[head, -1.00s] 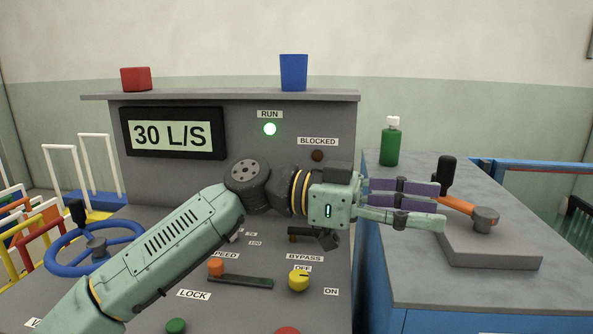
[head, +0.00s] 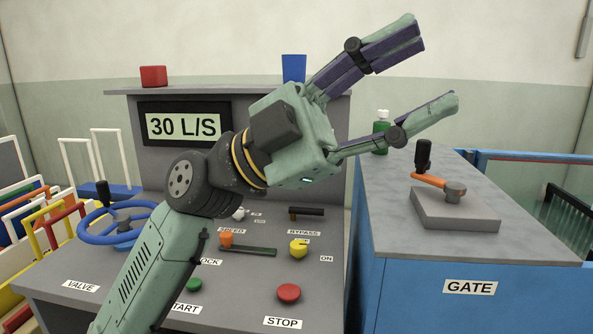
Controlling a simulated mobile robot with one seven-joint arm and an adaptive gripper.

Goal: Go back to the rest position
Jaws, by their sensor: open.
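My gripper (head: 437,69) is in the head view, raised in front of the panel's upper right and the back wall. Its two fingers are spread apart and point up and to the right, with nothing between them. The forearm crosses the console from the lower left and hides part of the panel, including the spot where the RUN lamp was seen earlier.
The console has a blue valve wheel (head: 117,223), an orange speed slider (head: 226,239), a yellow bypass knob (head: 298,248) and a red STOP button (head: 288,292). The display (head: 184,126) reads 30 L/S. An orange gate crank (head: 430,180), green bottle (head: 380,132) and blue cup (head: 293,68) stand nearby.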

